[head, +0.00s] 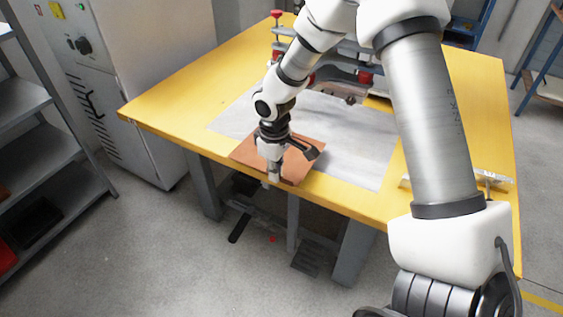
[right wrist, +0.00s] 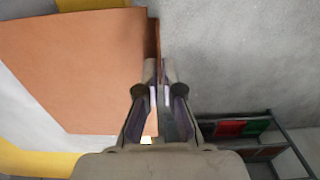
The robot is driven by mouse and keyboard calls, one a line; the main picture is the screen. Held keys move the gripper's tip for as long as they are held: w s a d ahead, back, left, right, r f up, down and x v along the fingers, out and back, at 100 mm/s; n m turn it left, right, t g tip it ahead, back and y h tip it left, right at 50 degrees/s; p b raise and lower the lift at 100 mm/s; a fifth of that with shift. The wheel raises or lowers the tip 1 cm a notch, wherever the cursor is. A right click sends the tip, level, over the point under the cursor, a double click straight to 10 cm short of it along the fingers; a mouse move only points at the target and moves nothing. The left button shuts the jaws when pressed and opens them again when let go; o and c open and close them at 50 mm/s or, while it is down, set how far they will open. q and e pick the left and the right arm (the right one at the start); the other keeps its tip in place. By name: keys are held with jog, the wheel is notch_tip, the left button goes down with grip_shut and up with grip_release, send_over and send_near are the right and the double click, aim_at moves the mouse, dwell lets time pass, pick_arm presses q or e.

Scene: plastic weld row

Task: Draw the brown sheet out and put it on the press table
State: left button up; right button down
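The brown sheet (head: 300,167) is a flat square at the front edge of the yellow press table (head: 180,95), partly over a pale grey mat (head: 350,150). My right gripper (head: 273,180) points down at the sheet's near edge and hides part of it. In the right wrist view the sheet (right wrist: 85,70) fills the upper left. There the fingers (right wrist: 159,75) are nearly together, with the sheet's darker edge strip between them. How far the sheet rests on the table is hard to tell. My left gripper is not in view.
A press frame with red knobs (head: 275,13) stands at the table's back. A grey cabinet (head: 135,70) and a shelf rack (head: 45,160) stand at the left. A small metal fixture (head: 490,180) lies at the table's right. The mat's right part is clear.

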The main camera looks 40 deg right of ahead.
jog(key=s+a+p, duration=0.1)
jog(key=s+a, duration=0.2)
jog(key=a, duration=0.4)
jog(key=shift+a, duration=0.4)
